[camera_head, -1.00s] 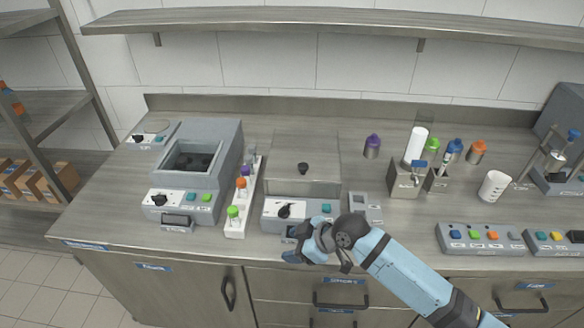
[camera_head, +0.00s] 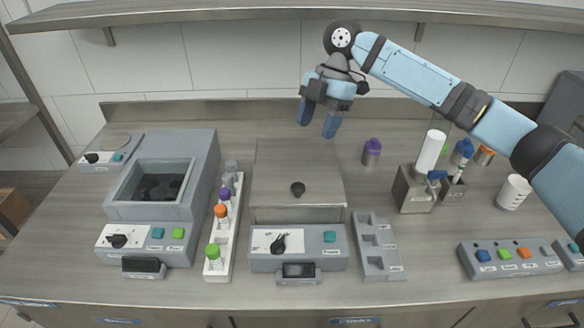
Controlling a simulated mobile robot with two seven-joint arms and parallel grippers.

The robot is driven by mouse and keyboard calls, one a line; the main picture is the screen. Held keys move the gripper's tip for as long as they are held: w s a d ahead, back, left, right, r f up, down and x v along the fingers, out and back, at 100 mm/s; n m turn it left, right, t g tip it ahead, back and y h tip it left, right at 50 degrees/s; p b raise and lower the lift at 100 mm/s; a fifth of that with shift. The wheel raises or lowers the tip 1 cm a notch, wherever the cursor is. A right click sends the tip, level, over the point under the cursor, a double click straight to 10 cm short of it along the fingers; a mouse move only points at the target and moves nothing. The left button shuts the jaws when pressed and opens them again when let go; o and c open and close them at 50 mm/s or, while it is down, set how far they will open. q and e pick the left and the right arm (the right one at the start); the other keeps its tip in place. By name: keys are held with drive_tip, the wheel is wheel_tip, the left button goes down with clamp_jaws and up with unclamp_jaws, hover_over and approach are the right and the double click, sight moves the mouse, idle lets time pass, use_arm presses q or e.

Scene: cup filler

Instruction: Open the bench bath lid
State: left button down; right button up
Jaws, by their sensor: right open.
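The bench bath (camera_head: 299,250) stands at the middle of the counter, with a dial, a teal button and a small dark display on its front. Its flat grey metal lid (camera_head: 297,165) lies closed over the top. A round black knob (camera_head: 297,188) stands on the lid near its front edge. My right gripper (camera_head: 318,122) is open and empty, fingers pointing down. It appears in the picture above the lid's back right corner, apart from the knob. Its height over the lid is hard to tell. My left gripper is out of view.
A device with an open well (camera_head: 158,188) stands left. A white rack (camera_head: 222,245) of capped tubes stands close beside the bath's left side. A grey slotted tray (camera_head: 377,250) is close on its right. A purple-capped bottle (camera_head: 372,152) stands behind right. A shelf (camera_head: 250,12) hangs above.

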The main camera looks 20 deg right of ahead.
sight(298, 186)
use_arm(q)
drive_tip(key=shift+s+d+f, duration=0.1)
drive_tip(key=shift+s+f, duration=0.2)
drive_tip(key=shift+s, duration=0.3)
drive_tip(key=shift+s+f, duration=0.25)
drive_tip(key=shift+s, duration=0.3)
use_arm(e)
drive_tip(key=x, duration=0.9)
drive_tip(key=s+x, duration=0.1)
drive_tip(key=x, duration=0.3)
drive_tip(key=shift+a+f, duration=0.15)
clamp_jaws()
use_arm(q)
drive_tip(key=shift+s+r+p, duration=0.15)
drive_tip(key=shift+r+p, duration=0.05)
drive_tip(key=shift+p, duration=0.3)
use_arm(e)
drive_tip(key=w+d, duration=0.1)
drive_tip(key=w, duration=0.5)
drive_tip(key=w+d, duration=0.1)
drive_tip(key=w, duration=0.2)
drive_tip(key=shift+w+d, duration=0.3)
drive_tip(key=shift+d, duration=0.05)
unclamp_jaws()
